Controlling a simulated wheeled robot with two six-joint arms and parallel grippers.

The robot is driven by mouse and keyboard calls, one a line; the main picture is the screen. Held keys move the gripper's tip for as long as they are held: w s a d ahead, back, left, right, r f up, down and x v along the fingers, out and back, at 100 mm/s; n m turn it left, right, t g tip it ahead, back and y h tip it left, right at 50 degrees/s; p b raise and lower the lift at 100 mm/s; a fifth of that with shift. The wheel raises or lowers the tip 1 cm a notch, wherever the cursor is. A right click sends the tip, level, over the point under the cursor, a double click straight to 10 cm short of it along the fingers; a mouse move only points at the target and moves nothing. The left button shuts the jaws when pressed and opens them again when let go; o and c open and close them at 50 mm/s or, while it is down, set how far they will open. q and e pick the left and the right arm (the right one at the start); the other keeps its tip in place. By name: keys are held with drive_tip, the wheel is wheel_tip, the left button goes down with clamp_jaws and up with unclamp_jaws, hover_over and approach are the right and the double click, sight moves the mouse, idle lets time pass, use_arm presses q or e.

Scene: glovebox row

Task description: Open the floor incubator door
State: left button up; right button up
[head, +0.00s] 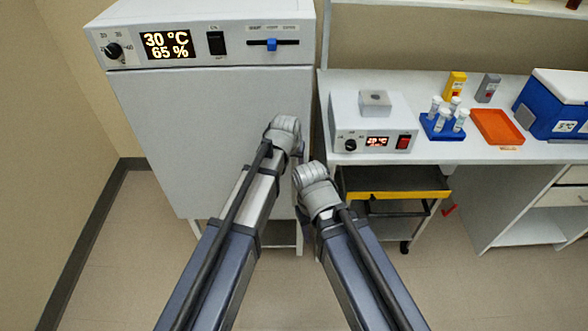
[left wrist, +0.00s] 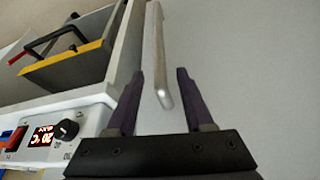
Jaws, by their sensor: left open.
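The floor incubator (head: 205,30) stands at the left in the head view, with a lit display reading 30 °C and 65 %. Its plain grey door (head: 190,130) looks shut. The door's pale bar handle (left wrist: 157,60) shows in the left wrist view and is hidden behind my arm in the head view. My left gripper (left wrist: 160,76) is open at the door, with the end of the handle between its two dark fingers. I cannot tell whether they touch it. My right wrist is just right of the door's edge; its gripper is hidden behind it.
A bench (head: 350,90) on the right holds a small heater block (head: 372,132), a blue tube rack (head: 441,127), an orange tray (head: 496,127) and a blue cooler (head: 553,103). A yellow-edged cart (head: 395,194) is under the bench. Floor is clear at left.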

sight(294, 169)
use_arm(q)
drive_tip(key=b+x, duration=0.7)
drive_tip(key=shift+w+f, duration=0.1)
drive_tip(key=shift+f, duration=0.3)
clamp_jaws()
idle(1.2)
